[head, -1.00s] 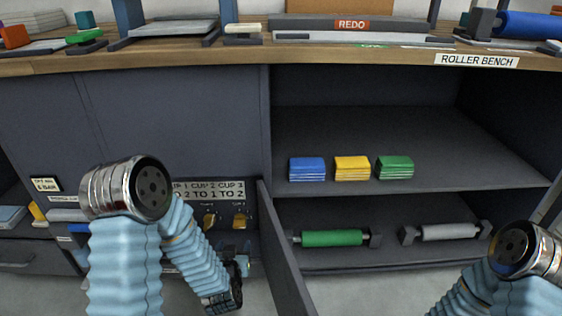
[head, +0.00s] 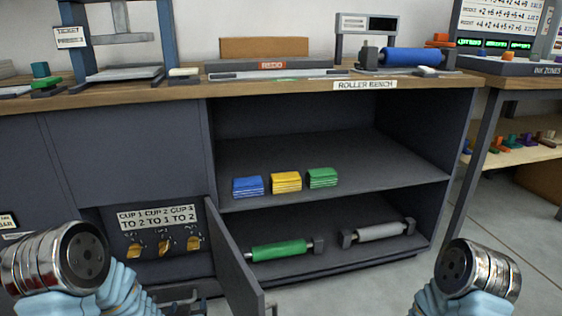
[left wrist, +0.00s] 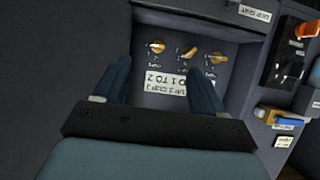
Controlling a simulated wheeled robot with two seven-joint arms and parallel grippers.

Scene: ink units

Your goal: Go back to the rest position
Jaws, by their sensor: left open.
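My left gripper (left wrist: 157,75) is open and empty in the left wrist view. Its two dark fingers stand apart in front of a recessed panel with several yellow knobs, which looks upside down there. In the head view only a small part of this gripper (head: 183,302) shows at the bottom edge, below the knob panel (head: 160,262). My left arm comes in at the lower left. My right arm shows at the lower right, and its gripper is out of the frame.
An open cabinet door (head: 235,262) juts out close right of my left gripper. The roller bench (head: 330,150) holds blue, yellow and green stacks (head: 322,178) above a green roller (head: 278,251) and a grey roller (head: 380,232). Clear floor (head: 500,235) lies at right.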

